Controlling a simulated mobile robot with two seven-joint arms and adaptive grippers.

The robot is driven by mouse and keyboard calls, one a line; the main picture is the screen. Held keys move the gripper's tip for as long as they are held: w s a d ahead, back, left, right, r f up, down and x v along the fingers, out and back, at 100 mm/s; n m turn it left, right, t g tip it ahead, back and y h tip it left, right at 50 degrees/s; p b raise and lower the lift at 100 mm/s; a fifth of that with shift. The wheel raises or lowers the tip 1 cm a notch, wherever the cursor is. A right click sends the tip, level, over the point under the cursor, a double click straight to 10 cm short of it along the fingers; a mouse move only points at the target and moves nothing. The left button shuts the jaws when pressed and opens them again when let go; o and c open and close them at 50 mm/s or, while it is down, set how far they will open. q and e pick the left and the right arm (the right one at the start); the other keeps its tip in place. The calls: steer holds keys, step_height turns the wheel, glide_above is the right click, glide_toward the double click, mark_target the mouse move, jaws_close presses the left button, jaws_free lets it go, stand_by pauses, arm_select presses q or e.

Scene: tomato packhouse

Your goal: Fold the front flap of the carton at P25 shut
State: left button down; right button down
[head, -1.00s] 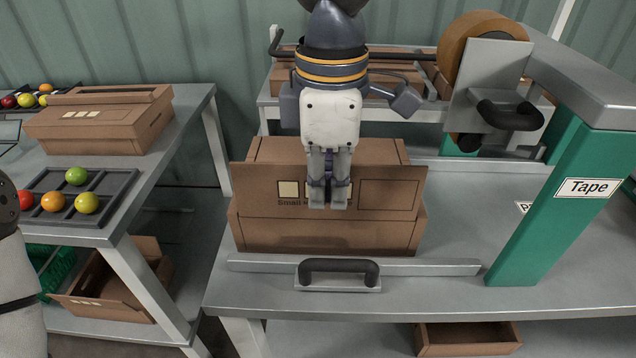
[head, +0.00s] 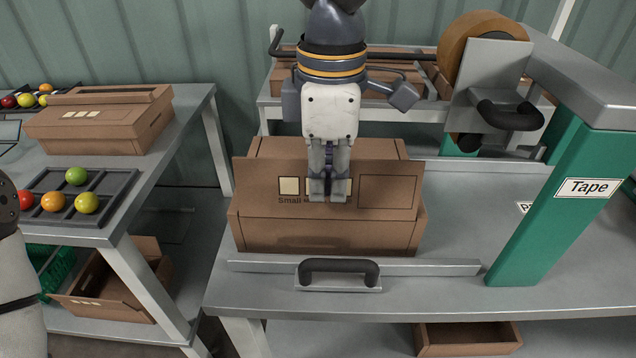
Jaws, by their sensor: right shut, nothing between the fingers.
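The carton (head: 320,238) is a brown box on the grey bench, in the middle of the head view. Its front flap (head: 388,190), printed with pale squares and the word "Small", stands up from the front top edge. Behind it the carton's top (head: 290,148) looks covered by brown cardboard. My right gripper (head: 327,188) points down with its fingers shut and empty. The fingertips are in front of the flap's printed face, hiding part of the print; they look close to it or touching. My left gripper is out of view; only part of my left arm shows at the left edge.
A metal rail with a black handle (head: 338,270) runs in front of the carton. A green post marked Tape (head: 555,215) and a tape roll (head: 475,42) stand at the right. A side table at left holds another carton (head: 100,125) and a tomato tray (head: 115,204).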

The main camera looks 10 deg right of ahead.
steer(key=w, duration=0.1)
steer(key=w+f, duration=0.1)
steer(key=w+d, duration=0.1)
steer(key=shift+w+f, duration=0.15)
steer(key=shift+w, duration=0.2)
steer(key=shift+w+d+f, duration=0.15)
steer(key=shift+w+f, duration=0.25)
steer(key=shift+f, duration=0.15)
steer(key=shift+w+d+f, duration=0.1)
steer(key=shift+w+f, duration=0.25)
steer(key=shift+f, duration=0.2)
step_height(320, 180, up, 8)
stand_by(0.4)
